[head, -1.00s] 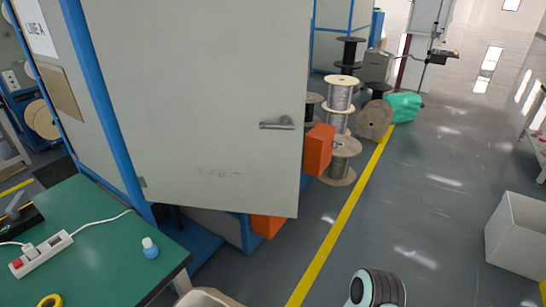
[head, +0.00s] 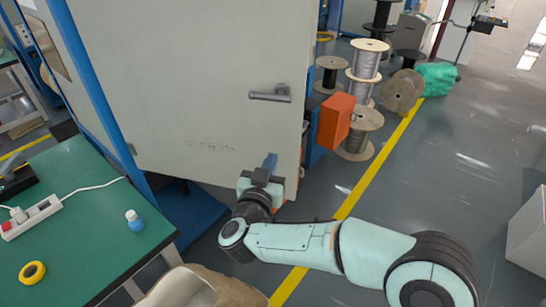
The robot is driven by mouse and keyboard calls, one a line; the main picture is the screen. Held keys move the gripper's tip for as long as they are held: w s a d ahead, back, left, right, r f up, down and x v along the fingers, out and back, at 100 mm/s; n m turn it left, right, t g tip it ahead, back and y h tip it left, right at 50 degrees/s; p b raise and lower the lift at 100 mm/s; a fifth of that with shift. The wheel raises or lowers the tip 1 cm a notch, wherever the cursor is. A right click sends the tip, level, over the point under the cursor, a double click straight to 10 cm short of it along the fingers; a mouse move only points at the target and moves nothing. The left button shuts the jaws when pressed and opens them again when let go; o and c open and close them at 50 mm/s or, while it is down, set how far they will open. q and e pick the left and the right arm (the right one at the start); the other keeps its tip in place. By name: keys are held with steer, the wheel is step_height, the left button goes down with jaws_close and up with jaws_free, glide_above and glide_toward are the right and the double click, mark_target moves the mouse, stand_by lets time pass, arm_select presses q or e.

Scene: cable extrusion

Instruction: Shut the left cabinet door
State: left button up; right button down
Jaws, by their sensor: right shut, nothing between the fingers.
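The left cabinet door (head: 200,95) is a large pale grey panel that stands open, hinged at the blue frame (head: 105,110) on its left. Its lever handle (head: 270,93) is at the right part of the panel. My right arm comes in from the lower right. My right gripper (head: 268,165) is shut and empty, in front of the lower right part of the door, below the handle. I cannot tell whether its fingertips touch the panel. My left gripper is not in view.
A green table (head: 85,225) with a power strip (head: 32,217), a blue bottle (head: 134,220) and yellow tape (head: 32,272) is at the left. An orange box (head: 335,121) and cable spools (head: 366,72) stand right of the door. A pale bin (head: 528,235) is at the right edge.

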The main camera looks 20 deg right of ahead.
mark_target(284, 127)
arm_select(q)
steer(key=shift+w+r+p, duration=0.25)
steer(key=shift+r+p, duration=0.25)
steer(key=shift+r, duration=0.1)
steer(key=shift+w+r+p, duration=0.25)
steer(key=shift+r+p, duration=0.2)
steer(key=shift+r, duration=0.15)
arm_select(e)
steer(key=x, duration=1.2)
steer(key=shift+f, duration=0.1)
steer(key=shift+w, duration=0.15)
